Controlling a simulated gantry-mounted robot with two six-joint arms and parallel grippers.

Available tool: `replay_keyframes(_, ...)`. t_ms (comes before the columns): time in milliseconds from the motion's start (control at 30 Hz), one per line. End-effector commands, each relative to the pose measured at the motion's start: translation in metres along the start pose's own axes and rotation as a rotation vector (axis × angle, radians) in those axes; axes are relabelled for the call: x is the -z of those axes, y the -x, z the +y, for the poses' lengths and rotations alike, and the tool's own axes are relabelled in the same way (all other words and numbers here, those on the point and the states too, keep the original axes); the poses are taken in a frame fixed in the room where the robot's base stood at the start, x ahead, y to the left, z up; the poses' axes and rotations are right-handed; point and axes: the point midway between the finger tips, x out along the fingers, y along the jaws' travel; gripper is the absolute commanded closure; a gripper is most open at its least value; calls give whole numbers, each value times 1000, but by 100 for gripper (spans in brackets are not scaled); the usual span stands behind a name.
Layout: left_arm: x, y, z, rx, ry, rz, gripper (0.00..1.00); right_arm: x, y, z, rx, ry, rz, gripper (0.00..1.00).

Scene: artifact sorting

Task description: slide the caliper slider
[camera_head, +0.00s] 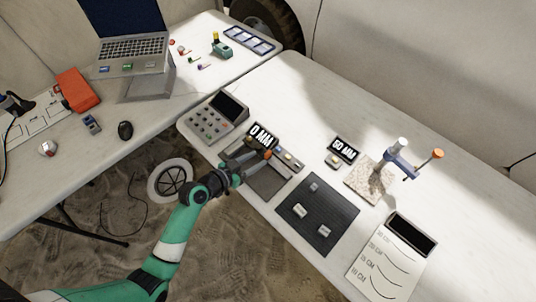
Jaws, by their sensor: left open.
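The caliper device (267,180) lies on the white table in the middle of the head view, a grey base with a "0 MM" sign (262,137) at its far left. My left gripper (250,155) is over the caliper, close to the sign and an orange-tipped part (267,155). The gripper is open. The slider is partly hidden by the gripper, and I cannot tell whether they touch. A "50 MM" sign (343,150) stands farther right on the table. My right gripper is not in view.
A keypad with a screen (214,118) stands left of the caliper. A dark mat (317,213) with small blocks lies to the right. A laptop (128,45) sits on the left table.

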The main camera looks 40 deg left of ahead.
Motion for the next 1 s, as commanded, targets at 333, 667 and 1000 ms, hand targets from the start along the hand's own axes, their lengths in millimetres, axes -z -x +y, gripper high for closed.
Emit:
replay_keyframes(333, -2, -63, 1, -1, -1, 1, 52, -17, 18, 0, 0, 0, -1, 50)
replay_keyframes(667, 0, -67, 0, 0, 0, 0, 54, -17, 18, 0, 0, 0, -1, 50)
replay_keyframes(1000, 0, -67, 0, 0, 0, 0, 100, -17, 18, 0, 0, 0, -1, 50)
